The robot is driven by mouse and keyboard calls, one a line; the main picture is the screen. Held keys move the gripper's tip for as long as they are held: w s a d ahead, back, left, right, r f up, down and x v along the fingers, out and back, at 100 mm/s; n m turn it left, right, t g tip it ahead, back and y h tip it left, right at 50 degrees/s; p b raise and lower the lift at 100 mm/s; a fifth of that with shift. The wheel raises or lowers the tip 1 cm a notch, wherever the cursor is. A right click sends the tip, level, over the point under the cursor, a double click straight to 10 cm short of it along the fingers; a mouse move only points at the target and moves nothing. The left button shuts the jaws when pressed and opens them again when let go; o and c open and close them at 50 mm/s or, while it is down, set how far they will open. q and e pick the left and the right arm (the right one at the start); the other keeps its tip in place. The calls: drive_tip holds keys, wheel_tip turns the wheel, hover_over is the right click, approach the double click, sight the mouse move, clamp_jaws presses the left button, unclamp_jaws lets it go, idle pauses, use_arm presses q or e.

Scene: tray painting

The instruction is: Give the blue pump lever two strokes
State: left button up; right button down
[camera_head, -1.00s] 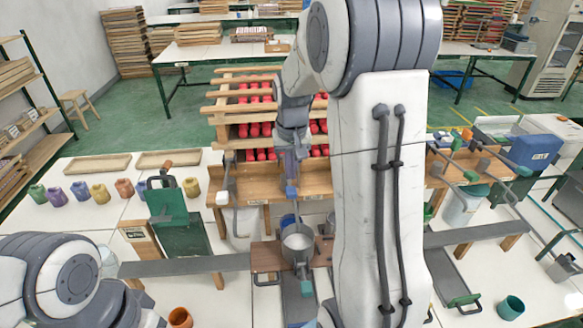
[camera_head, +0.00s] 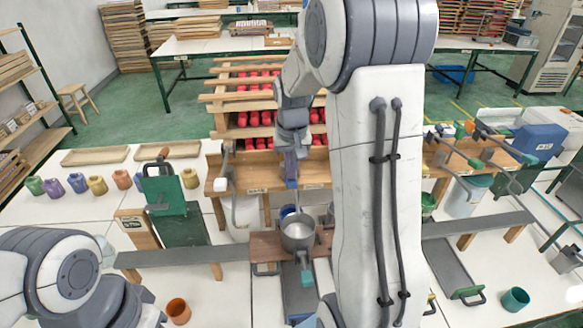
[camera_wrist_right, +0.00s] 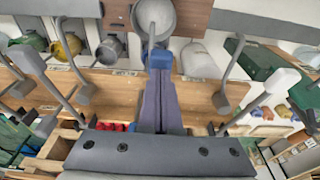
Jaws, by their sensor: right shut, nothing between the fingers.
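The blue pump lever's end block (camera_head: 291,184) shows just below my right gripper (camera_head: 290,176) in the head view. In the right wrist view the blue block (camera_wrist_right: 160,60) sits right at the tips of the shut fingers (camera_wrist_right: 157,80). The fingers are closed with nothing between them. I cannot tell whether they touch the block. The rest of the lever is mostly hidden behind the fingers. A grey metal pot (camera_head: 298,231) stands below on a brown board (camera_head: 264,246). Only links of my left arm show; its gripper is out of view.
A white-knobbed lever (camera_head: 221,184) stands to the left on the wooden pump bench (camera_head: 255,179). An orange cup (camera_head: 178,311) is at the front.

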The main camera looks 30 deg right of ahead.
drive_tip(key=shift+f+b, duration=2.35)
drive_tip(key=shift+f, duration=1.2)
wheel_tip(320, 180, up, 11)
drive_tip(key=p, duration=0.9)
drive_tip(key=shift+f, duration=0.1)
drive_tip(key=shift+f+b, duration=3.9)
drive_tip(key=shift+f, duration=1.6)
wheel_tip(320, 180, up, 11)
drive_tip(key=p, duration=0.9)
